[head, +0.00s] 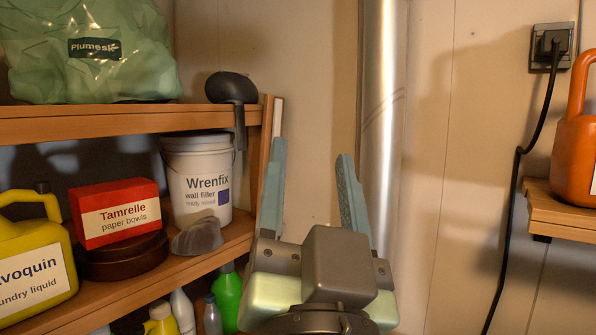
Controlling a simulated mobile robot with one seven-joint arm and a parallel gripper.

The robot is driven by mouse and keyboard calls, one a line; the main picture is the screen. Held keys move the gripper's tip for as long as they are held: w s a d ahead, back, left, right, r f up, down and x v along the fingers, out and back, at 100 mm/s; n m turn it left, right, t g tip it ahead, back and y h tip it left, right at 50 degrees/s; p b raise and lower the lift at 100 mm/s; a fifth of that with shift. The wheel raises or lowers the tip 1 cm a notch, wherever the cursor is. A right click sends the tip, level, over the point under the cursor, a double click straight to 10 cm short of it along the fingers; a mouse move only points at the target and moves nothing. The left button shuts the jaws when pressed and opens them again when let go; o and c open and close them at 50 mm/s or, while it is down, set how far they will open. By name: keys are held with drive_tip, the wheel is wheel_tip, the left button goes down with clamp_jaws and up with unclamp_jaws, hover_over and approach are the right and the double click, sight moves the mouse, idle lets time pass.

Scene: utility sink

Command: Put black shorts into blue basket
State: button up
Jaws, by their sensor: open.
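My gripper (312,148) points up in the lower middle of the head view. Its two teal fingers stand apart with nothing between them, in front of the pale wall panels and near the shelf's right end. No black shorts show in this view. No blue basket shows either.
A wooden shelf unit (130,122) on the left holds a green bag (85,65), a white Wrenfix bucket (197,180), a red Tamrelle box (115,212) and a yellow jug (32,255). A metal pipe (380,120) runs vertically behind my gripper. A black cord (517,190) hangs at right.

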drive_tip(key=s+a+r+n+t, duration=0.1)
drive_tip(key=s+r+n+t, duration=0.2)
drive_tip(key=s+r, duration=0.2)
drive_tip(key=shift+s+r+n, duration=0.3)
drive_tip(key=shift+r+n, duration=0.1)
drive_tip(key=shift+r, duration=0.4)
drive_tip(key=shift+a, duration=0.1)
